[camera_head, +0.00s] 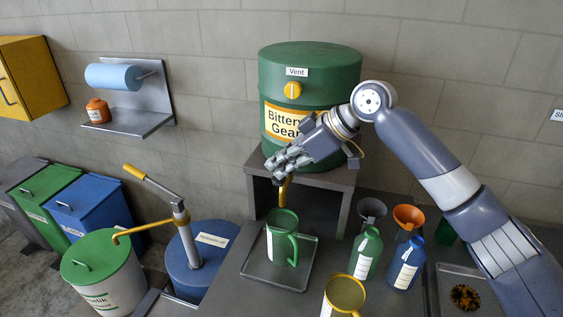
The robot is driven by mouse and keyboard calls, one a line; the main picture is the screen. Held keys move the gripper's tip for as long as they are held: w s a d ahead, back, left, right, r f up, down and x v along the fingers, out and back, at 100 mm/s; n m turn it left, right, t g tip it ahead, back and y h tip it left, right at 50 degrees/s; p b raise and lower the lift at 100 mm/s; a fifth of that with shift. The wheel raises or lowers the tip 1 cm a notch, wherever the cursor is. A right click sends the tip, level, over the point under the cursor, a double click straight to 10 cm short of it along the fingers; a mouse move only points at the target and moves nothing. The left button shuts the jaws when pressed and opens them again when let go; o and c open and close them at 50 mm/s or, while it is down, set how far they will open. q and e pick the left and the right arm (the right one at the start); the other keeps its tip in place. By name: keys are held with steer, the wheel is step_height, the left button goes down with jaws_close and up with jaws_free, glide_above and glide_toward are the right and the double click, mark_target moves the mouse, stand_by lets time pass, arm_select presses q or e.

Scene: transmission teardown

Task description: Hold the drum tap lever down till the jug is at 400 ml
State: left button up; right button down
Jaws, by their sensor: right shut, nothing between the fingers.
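The green drum (345,75) stands on a grey stand (340,183), with a yellow vent knob on its front. A yellow tap (283,190) comes out low on the drum, above the green jug (271,247). The jug stands upright with a white scale strip on its side; I cannot read its level. My right gripper (274,170) is shut with nothing between its fingers. Its fingertips are right at the top of the tap and hide the lever, so I cannot tell whether they touch it. My left gripper is out of view.
The jug stands in a metal tray (262,277). A green bottle (367,250), a blue bottle (406,263), a grey funnel (372,210) and an orange funnel (409,215) stand to its right. A yellow-rimmed jug (345,294) is in front. A blue drum with a hand pump (186,235) is left.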

mark_target(275, 181)
steer(key=shift+s+f+t+b, duration=0.2)
steer(key=shift+f+t+b, duration=0.2)
steer(key=shift+f, duration=0.1)
steer(key=shift+s+a+f+n+t+h+b, duration=0.1)
steer(key=shift+s+f+n+t+h+b, duration=0.1)
steer(key=shift+s+f+n+t+b, duration=0.2)
steer(key=shift+s+a+f+n+t+h+b, duration=0.1)
steer(key=shift+s+f+n+t+h+b, duration=0.15)
steer(key=shift+f+t, duration=0.25)
steer(key=shift+w+r, duration=0.15)
steer(key=shift+w, duration=0.05)
stand_by(6.4)
